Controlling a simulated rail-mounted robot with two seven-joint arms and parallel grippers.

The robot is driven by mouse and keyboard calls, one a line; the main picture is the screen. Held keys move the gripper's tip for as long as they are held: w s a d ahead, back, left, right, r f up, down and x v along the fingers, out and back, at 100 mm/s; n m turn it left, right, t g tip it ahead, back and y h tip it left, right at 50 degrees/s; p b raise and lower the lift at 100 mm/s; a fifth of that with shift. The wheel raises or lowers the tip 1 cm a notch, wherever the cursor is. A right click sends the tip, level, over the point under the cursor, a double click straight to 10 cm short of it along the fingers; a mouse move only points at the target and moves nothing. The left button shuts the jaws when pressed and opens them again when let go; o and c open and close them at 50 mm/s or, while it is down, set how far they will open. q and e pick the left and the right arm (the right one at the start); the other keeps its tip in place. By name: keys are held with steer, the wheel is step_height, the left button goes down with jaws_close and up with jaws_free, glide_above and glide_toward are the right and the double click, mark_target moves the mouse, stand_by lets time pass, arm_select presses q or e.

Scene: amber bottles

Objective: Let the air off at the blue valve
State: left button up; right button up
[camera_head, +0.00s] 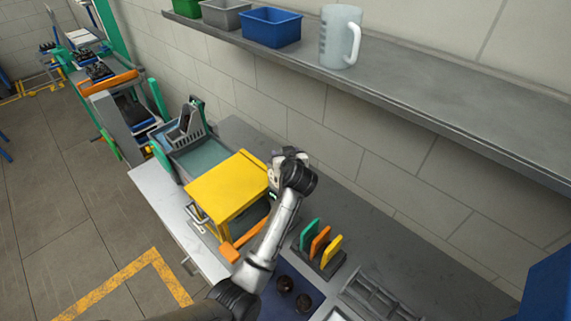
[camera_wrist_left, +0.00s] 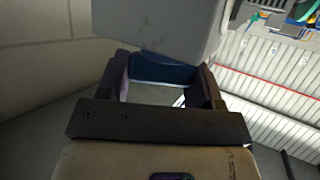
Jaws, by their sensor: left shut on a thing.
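The yellow box-shaped machine (camera_head: 228,187) stands on the bench in the head view, with an orange lever (camera_head: 243,235) at its front. My left gripper (camera_head: 276,172) is at the machine's right rear side, its fingers mostly hidden by the wrist. In the left wrist view my left gripper (camera_wrist_left: 162,74) has its two dark fingers on either side of a dark blue piece, which looks like the blue valve (camera_wrist_left: 162,68). It is shut on this piece. A grey block (camera_wrist_left: 170,25) sits just beyond the fingers. The valve is hidden in the head view. My right gripper is not in view.
A shelf (camera_head: 420,110) above the bench carries a blue bin (camera_head: 271,27) and a translucent jug (camera_head: 341,38). A rack with green, orange and yellow plates (camera_head: 320,243) stands right of my arm. A machine with a grey panel (camera_head: 187,130) stands behind left.

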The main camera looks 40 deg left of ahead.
arm_select(q)
steer(key=n+g+y+b, duration=0.1)
steer(key=n+b, duration=0.1)
steer(key=n+g+y+b, duration=0.1)
steer(key=g+b, duration=0.1)
steer(key=b, duration=0.1)
steer(key=shift+f+n+g, duration=0.2)
steer(key=shift+n+g, duration=0.1)
steer(key=shift+n, duration=0.1)
steer(key=shift+r+n+g+y+b, duration=0.2)
steer(key=shift+n+g+y+b, duration=0.2)
steer(key=shift+n+g+b, duration=0.45)
steer(key=o, duration=0.9)
